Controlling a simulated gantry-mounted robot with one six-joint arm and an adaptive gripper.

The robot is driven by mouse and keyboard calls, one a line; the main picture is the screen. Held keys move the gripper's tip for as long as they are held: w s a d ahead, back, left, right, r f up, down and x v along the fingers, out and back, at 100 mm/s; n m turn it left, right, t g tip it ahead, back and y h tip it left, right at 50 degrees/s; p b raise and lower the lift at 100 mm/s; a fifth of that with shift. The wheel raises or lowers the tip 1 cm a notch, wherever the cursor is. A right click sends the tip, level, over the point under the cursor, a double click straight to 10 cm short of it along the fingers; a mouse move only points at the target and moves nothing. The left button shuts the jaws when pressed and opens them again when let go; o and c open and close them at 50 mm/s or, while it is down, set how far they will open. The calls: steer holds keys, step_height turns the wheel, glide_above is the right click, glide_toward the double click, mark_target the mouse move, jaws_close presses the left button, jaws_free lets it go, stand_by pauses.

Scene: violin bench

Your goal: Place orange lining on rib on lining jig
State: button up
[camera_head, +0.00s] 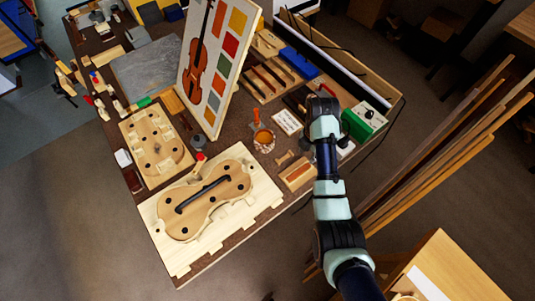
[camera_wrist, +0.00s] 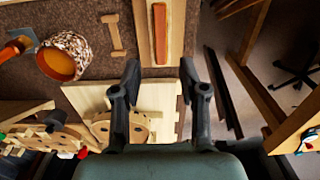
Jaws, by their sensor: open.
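An orange-red strip, which looks like the orange lining, lies in a pale wooden holder (camera_head: 287,180) right of the jig board. In the wrist view the strip (camera_wrist: 161,32) lies lengthwise in its holder, ahead of my fingertips. A violin-shaped piece with a black bar (camera_head: 234,184) lies on a pale board (camera_head: 262,203), which looks like the lining jig. Its board also shows in the wrist view (camera_wrist: 160,97), below and between my fingers. My gripper (camera_wrist: 160,70) is open, with nothing between its fingers. In the head view my own arm hides the fingers.
A second wooden mould (camera_head: 150,135) lies behind the jig. A tall violin display board (camera_head: 213,60) and a green box (camera_head: 357,125) rise from the bench.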

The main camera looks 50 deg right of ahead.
steer(key=w+a+r+m+t+h, duration=0.1)
steer(key=w+a+r+m+t, duration=0.3)
steer(key=a, duration=0.4)
steer(key=w+a+r+m+t+h, duration=0.15)
steer(key=w+a+r, duration=0.3)
steer(key=a, duration=0.45)
steer(key=w+a+r+m+t, duration=0.25)
steer(key=w+a+m, duration=0.2)
steer(key=a, duration=0.35)
steer(key=s+a+r+m+t+y, duration=0.1)
steer(key=s+a+r+m+t, duration=0.1)
steer(key=a+r, duration=0.4)
steer(key=s+a+r+m+t+y, duration=0.1)
steer(key=s+a+r+m+t, duration=0.1)
steer(key=a+r, duration=0.4)
steer(key=a+m, duration=0.1)
steer(key=a, duration=0.2)
steer(key=shift+t, duration=0.4)
